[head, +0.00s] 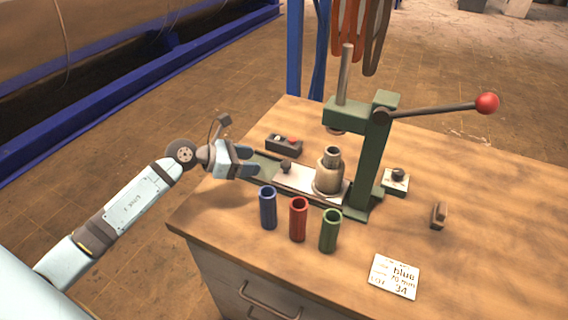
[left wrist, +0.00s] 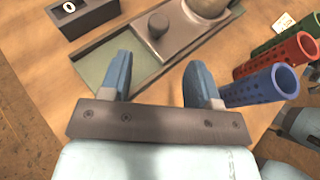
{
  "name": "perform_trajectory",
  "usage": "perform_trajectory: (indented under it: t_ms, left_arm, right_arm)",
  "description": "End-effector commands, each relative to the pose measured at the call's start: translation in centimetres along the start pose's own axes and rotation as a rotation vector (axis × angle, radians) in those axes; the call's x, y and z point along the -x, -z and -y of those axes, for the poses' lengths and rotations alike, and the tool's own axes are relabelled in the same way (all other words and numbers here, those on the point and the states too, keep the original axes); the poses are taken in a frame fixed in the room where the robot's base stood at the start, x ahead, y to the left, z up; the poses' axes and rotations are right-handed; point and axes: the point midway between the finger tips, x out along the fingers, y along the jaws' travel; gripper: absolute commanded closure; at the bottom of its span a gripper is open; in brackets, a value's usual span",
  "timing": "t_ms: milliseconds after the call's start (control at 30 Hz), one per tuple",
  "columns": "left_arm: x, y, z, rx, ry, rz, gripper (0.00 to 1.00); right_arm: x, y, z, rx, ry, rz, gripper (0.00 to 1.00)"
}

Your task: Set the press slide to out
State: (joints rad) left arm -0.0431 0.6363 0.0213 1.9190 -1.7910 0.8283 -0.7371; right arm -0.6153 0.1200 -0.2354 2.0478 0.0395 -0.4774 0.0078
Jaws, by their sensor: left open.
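The press slide (head: 297,179) is a pale plate in a green rail (head: 262,167) at the base of the green arbor press (head: 375,150). A dark round knob (head: 286,166) stands at its left end, and a metal holder (head: 328,178) stands on its right part, roughly below the ram. The rail's left stretch is bare. My left gripper (head: 250,162) is open and empty over the rail's left end. In the left wrist view its fingers (left wrist: 160,78) point toward the knob (left wrist: 158,25), which is ahead and between them, apart from both. My right gripper is not in view.
Blue (head: 268,208), red (head: 298,219) and green (head: 329,231) tubes stand in front of the rail. A dark switch box (head: 284,144) sits behind it. The red-knobbed press lever (head: 487,103) reaches right. A label card (head: 395,277) lies at the front.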

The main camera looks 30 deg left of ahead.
Motion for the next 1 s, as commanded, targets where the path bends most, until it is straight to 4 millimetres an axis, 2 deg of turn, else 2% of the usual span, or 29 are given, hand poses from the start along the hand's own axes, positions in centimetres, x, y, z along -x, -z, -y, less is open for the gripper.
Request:
perform_trajectory:
  t_ms: [33,200,433,600,900,967,1000]
  left_arm:
    - [-1.2,-0.2,0.0,0.003,0.002,0.005,0.44]
    - [-5.0,-0.2,0.1,0.005,0.003,0.005,0.44]
    - [-8.7,-0.1,0.0,0.005,0.001,0.003,0.44]
    - [-9.9,-0.1,0.0,0.004,0.000,0.002,0.44]
    - [-10.1,0.0,0.1,0.004,0.001,0.002,0.44]
    - [-10.1,0.0,0.1,0.004,0.001,0.002,0.55]
    - [-10.1,0.0,0.1,0.004,0.001,0.002,0.64]
  right_arm:
    - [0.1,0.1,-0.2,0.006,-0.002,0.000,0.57]
    - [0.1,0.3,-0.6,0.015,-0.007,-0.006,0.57]
    - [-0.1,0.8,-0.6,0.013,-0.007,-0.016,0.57]
    - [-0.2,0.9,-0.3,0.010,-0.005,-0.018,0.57]
    - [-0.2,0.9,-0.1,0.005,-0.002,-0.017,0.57]
    - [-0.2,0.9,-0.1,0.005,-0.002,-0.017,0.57]
    - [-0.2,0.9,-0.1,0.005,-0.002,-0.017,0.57]
